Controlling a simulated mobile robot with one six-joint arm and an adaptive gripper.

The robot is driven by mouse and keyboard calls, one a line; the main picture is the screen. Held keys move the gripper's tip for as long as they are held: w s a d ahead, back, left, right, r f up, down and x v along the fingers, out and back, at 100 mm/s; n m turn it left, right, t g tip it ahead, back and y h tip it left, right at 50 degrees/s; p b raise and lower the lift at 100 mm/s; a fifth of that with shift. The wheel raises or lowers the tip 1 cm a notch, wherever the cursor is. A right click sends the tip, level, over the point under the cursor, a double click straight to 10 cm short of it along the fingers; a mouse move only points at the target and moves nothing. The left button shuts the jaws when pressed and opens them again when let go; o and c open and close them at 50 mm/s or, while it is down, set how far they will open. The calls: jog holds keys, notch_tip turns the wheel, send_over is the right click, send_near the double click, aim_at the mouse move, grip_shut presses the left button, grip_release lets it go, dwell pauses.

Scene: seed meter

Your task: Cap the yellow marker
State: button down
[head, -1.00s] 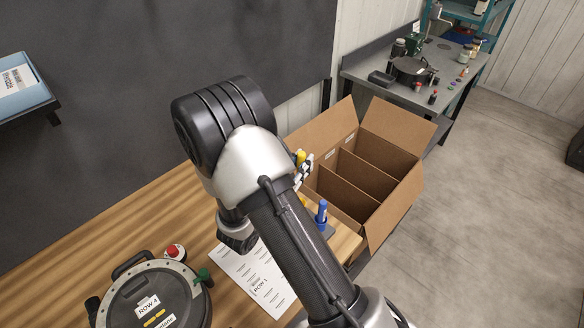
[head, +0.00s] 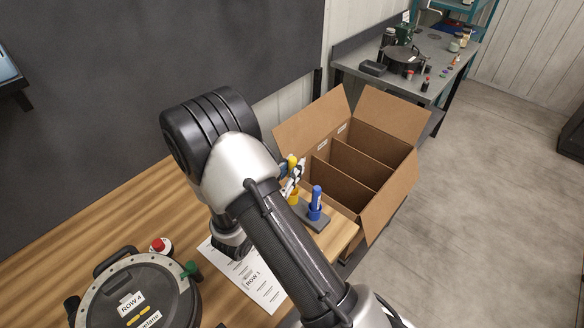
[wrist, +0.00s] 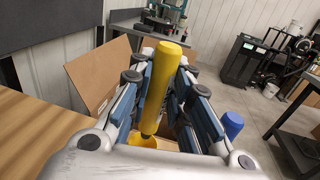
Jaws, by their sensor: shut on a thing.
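My gripper (head: 292,180) is shut on the yellow marker (wrist: 163,78), held roughly upright between the blue finger pads in the wrist view. The marker's top end also shows in the head view (head: 291,160). The blue marker (head: 316,199) stands upright in the dark stand (head: 317,224), to the right of the yellow cap.
An open cardboard box (head: 391,199) with dividers is right behind the stand, beyond the wooden table's edge (head: 343,238). A paper sheet (head: 262,284) and a round dark seed meter (head: 120,285) lie to the left. A grey bench (head: 440,67) stands farther back.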

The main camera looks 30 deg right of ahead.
jog(key=shift+f+b, duration=0.45)
jog(key=shift+f, duration=0.05)
dwell(0.6)
jog(key=shift+f+b, duration=0.3)
jog(key=shift+f, duration=0.1)
jog(key=shift+f, duration=0.2)
jog(key=shift+f+b, duration=0.3)
jog(key=shift+b, duration=0.1)
jog(key=shift+f, duration=0.2)
dwell(0.4)
jog(key=shift+f+b, duration=0.3)
jog(key=shift+b, duration=0.1)
jog(key=shift+f+b, duration=0.6)
jog(key=shift+f, duration=0.15)
dwell(1.0)
jog(key=c, duration=1.4)
grip_release()
